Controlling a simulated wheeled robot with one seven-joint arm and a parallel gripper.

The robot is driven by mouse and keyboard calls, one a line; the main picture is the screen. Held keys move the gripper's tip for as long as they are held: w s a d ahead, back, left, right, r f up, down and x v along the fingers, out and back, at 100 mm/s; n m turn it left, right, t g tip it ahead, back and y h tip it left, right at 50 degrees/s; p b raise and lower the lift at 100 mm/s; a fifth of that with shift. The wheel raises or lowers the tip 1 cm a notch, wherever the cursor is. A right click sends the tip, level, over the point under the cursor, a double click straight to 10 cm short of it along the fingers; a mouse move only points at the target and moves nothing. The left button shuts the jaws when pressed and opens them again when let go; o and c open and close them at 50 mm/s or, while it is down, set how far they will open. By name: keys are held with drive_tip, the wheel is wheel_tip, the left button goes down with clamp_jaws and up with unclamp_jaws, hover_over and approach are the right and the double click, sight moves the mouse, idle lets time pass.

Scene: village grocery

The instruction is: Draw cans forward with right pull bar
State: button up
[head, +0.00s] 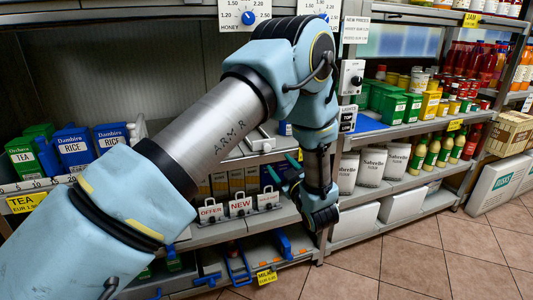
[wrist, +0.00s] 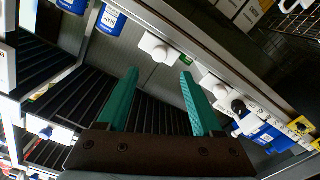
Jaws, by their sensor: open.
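My gripper (head: 283,167) is open, its two teal fingers pointing left in front of the middle shelves in the head view. In the wrist view, the open gripper (wrist: 159,74) has nothing between its fingers, which reach over dark ribbed shelf lanes. A white knob-like fitting (wrist: 158,47) is on the shelf's front rail just beyond the fingertips, and a second white fitting (wrist: 215,88) is beside the right finger. I cannot tell for certain which is the right pull bar. Blue cans with white labels (wrist: 110,17) stand at the upper left of the wrist view, apart from the fingers.
Blue rice packs (head: 72,146) and green tea boxes (head: 24,157) stand on the left shelf. Small OFFER and NEW signs (head: 240,206) line a lower shelf edge. A shelf post and flour bags (head: 384,162) are to the right. The tiled floor (head: 430,255) is clear.

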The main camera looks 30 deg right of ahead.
sight(268, 149)
drive_tip(key=w, duration=0.3)
drive_tip(key=w+p, duration=0.1)
drive_tip(key=w, duration=0.3)
drive_tip(key=w+d+p, duration=0.1)
drive_tip(key=w, duration=0.2)
drive_tip(key=shift+w+d, duration=0.1)
drive_tip(key=shift+w, duration=0.1)
clamp_jaws()
idle(1.1)
